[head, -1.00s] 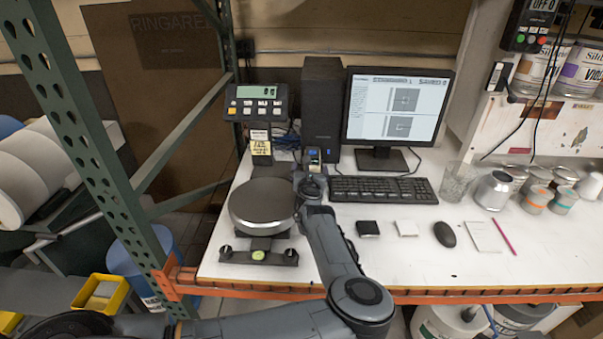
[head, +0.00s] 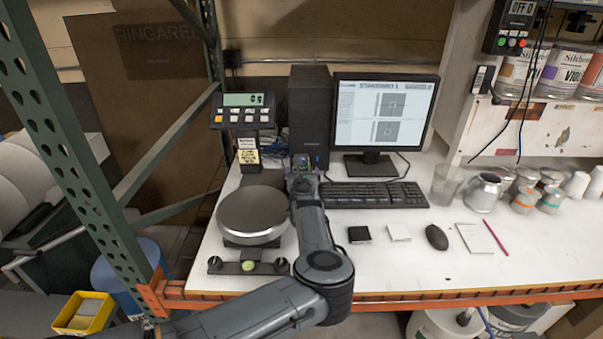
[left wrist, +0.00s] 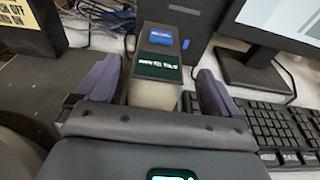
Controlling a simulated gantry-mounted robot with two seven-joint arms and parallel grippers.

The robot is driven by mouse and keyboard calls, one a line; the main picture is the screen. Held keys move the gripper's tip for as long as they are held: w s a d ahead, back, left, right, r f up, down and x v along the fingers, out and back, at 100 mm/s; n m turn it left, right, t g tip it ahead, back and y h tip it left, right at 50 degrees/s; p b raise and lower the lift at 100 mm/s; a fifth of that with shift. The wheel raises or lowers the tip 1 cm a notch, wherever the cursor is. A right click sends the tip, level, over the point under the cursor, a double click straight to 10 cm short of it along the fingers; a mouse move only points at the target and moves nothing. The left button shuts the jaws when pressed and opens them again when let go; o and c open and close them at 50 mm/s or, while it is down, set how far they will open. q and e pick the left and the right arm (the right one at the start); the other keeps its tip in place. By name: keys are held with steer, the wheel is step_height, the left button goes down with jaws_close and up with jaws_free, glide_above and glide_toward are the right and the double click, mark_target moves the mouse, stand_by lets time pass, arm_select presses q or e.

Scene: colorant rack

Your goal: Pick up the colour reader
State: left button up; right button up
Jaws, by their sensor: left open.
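The colour reader (left wrist: 158,66) is a small grey device with a blue top part, a dark lit screen and a pale lower body. In the left wrist view it stands between the two purple-grey fingers of my left gripper (left wrist: 160,85). The fingers are open, one on each side, with a visible gap at the right. In the head view the left gripper (head: 303,180) is at the back of the bench, beside the scale, and mostly hides the reader (head: 301,160). My right gripper is not in view.
A round scale (head: 254,213) stands close at the left, its display (head: 246,100) behind. The computer tower (head: 308,115) is just behind the reader, and the keyboard (head: 372,195) lies close at the right. Small tiles, a mouse (head: 436,237) and cans stand farther right.

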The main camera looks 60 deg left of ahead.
mark_target(301, 167)
arm_select(q)
steer(key=shift+x, duration=2)
steer(key=shift+s+a+r, duration=0.1)
steer(key=c, duration=1.6)
steer(key=shift+r, duration=0.15)
